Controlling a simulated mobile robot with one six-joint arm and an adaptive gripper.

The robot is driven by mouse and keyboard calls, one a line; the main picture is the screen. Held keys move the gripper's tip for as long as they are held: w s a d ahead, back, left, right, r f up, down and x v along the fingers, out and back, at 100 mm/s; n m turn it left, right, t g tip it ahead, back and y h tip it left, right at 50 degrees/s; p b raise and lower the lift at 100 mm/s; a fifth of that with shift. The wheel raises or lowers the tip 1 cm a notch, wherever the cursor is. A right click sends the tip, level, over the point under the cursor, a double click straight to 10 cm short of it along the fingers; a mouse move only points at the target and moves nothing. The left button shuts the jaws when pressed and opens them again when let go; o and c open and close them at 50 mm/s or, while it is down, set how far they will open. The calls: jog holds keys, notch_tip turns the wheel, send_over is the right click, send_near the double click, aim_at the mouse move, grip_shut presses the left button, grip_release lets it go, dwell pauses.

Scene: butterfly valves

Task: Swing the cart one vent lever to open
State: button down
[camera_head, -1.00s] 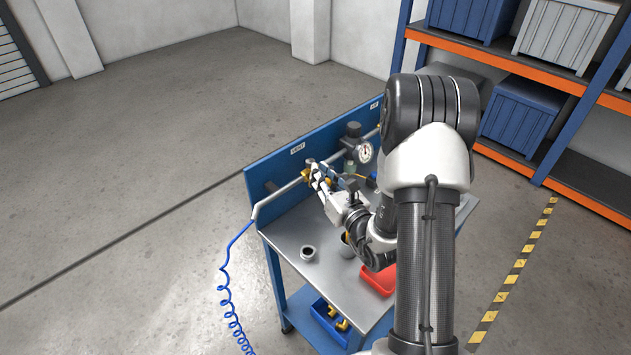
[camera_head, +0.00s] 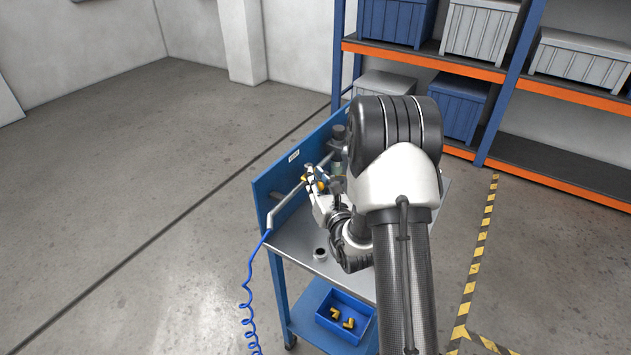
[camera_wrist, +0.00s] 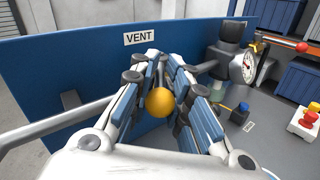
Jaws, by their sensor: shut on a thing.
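The cart (camera_head: 285,238) has a blue back panel with a VENT label (camera_head: 293,156), which also shows in the wrist view (camera_wrist: 140,38). A grey pipe (camera_head: 288,203) runs along the panel. My gripper (camera_head: 314,180) is at the pipe, right of and below the label. In the wrist view my gripper (camera_wrist: 163,62) has its two blue-padded fingers closed in, with a round yellow-orange part (camera_wrist: 160,102) of the vent valve between them. The fingers hide most of the lever, so its angle is not clear.
A pressure gauge (camera_wrist: 245,66) with a dark cylinder stands right of the gripper. A blue bin with yellow fittings (camera_head: 342,318) is on the lower shelf. A coiled blue hose (camera_head: 246,300) hangs at the left. Storage racks (camera_head: 480,68) stand behind; floor at left is clear.

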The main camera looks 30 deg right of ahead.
aim_at(321, 189)
jog(key=c, duration=1.7)
grip_release()
jog(key=shift+s+a, duration=0.15)
jog(key=shift+s, duration=1.1)
jog(key=shift+s+a, duration=0.2)
jog(key=shift+s, duration=1.05)
jog(key=shift+s+a, duration=0.15)
jog(key=shift+s, duration=1.1)
jog(key=shift+c, duration=0.3)
